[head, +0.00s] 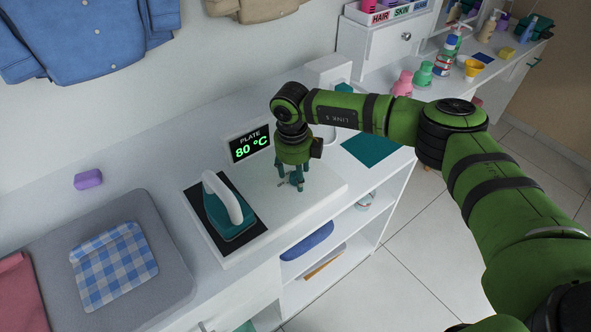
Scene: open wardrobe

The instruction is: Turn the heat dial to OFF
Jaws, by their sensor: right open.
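The display (250,143) on the white counter unit reads "PLATE 80 °C" in green. A teal iron with a white handle (229,200) rests on the dark plate (201,212) below the display. My right gripper (290,187) points down over the white slab to the right of the iron, with its teal fingers apart. I cannot make out the heat dial; the gripper may cover it, and I cannot tell whether the fingers touch anything. My left gripper is not in view.
A grey pad with a blue checked cloth (114,262) and a purple block (88,179) lie at the left. A dark teal mat (371,149) lies right of the gripper. Shelves below hold a blue item (307,241). Bottles and jars stand at the back right.

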